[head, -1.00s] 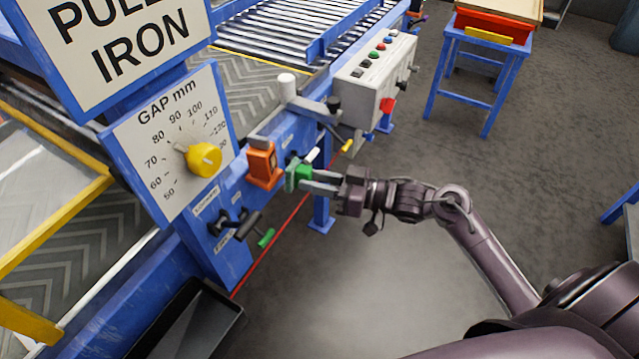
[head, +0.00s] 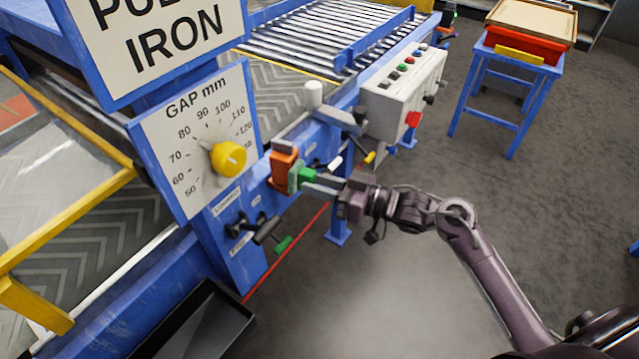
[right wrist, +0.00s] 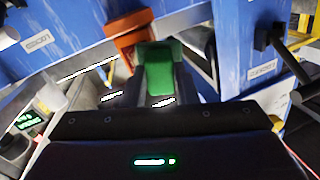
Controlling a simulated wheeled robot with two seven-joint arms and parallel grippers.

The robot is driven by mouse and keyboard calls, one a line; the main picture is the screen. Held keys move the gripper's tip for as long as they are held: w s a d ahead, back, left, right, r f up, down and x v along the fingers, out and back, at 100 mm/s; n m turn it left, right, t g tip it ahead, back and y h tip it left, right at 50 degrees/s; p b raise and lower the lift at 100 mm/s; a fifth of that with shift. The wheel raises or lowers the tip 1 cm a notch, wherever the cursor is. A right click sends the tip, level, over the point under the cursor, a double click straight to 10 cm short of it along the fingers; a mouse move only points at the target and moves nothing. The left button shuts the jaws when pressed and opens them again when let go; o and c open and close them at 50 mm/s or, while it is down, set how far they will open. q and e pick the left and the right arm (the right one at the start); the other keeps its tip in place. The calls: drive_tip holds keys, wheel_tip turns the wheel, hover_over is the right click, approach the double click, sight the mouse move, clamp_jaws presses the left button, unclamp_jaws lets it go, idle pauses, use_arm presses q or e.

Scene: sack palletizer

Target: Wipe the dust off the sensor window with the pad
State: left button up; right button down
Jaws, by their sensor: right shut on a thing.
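The orange sensor housing (head: 284,165) is mounted on the blue machine side, right of the gap dial. Its window is hidden behind the pad, so I cannot see any dust. The green-backed pad (head: 306,175) is held up against or very close to the housing's face; I cannot tell if it touches. My right gripper (head: 318,182) is shut on the pad's green block. In the right wrist view the green block (right wrist: 158,72) sits between the fingers, with the orange housing (right wrist: 128,38) just beyond it. My left gripper is not in view.
A yellow gap knob (head: 228,157) and dial plate are left of the sensor. Black levers, one green-tipped (head: 283,244), stick out below. A grey control box (head: 405,85) and a yellow-tipped lever (head: 370,157) are to the right.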

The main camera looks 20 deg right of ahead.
drive_tip(key=shift+w+a, duration=0.2)
drive_tip(key=shift+a, duration=0.1)
drive_tip(key=shift+w+d+b, duration=0.65)
drive_tip(key=shift+w+d, duration=1.1)
drive_tip(key=shift+w, duration=0.4)
drive_tip(key=s+a+p, duration=0.1)
drive_tip(key=s+p, duration=0.1)
drive_tip(key=s+a+p, duration=0.2)
drive_tip(key=shift+a+r, duration=0.1)
drive_tip(key=shift+a, duration=0.1)
drive_tip(key=shift+s+a, duration=0.1)
drive_tip(key=shift+s, duration=0.1)
